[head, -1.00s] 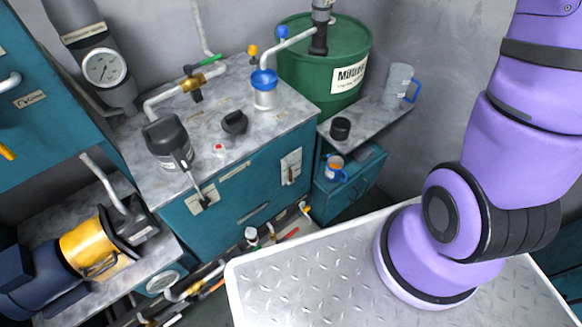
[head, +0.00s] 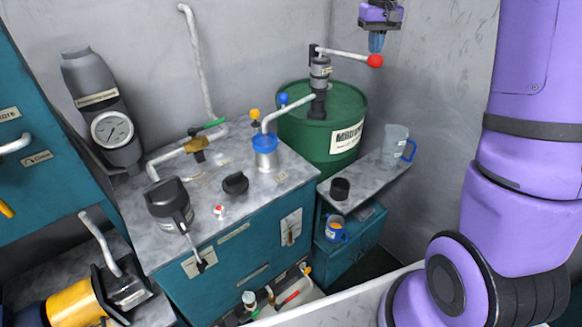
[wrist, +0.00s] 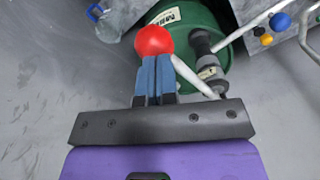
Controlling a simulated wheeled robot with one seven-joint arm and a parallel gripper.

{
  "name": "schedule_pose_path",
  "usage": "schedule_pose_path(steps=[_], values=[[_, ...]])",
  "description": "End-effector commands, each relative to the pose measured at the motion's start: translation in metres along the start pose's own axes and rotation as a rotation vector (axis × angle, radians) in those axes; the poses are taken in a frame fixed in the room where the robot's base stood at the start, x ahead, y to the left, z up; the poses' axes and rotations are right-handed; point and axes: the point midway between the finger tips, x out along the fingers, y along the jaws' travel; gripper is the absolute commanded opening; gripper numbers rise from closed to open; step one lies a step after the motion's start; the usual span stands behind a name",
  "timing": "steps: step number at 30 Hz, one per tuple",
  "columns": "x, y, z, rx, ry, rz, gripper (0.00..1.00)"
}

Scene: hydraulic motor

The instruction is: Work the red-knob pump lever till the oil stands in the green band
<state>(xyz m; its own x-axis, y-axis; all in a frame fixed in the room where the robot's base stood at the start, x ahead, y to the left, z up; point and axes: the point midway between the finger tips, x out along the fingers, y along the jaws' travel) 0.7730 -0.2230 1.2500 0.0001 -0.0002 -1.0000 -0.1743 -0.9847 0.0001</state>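The pump lever is a pale bar with a red knob (head: 375,61) at its end. It sticks out to the right from the grey pump head (head: 320,72) on top of the green drum (head: 345,135). My gripper (head: 376,45) points down just above the knob. In the wrist view its blue fingers (wrist: 155,66) lie close together, with the red knob (wrist: 153,41) just beyond their tips and nothing visible between them. Whether the tips touch the knob is unclear. A small gauge panel (head: 291,228) is on the cabinet front; its oil level and band are too small to read.
The bench top (head: 210,205) holds a blue-lidded can (head: 265,160), a black cap (head: 235,184) and a dark-headed lever (head: 168,203). A clear jug (head: 397,147) and black cup (head: 340,189) stand on the side shelf. A pipe (head: 290,112) runs from pump to can.

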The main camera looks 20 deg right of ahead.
Motion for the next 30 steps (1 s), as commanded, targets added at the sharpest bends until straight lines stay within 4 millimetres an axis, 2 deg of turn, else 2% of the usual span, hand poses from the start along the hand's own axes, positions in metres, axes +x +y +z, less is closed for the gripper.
schedule_pose_path(steps=[30], values=[[0.079,0.0,0.0,0.0,-0.004,-0.001,0.0]])
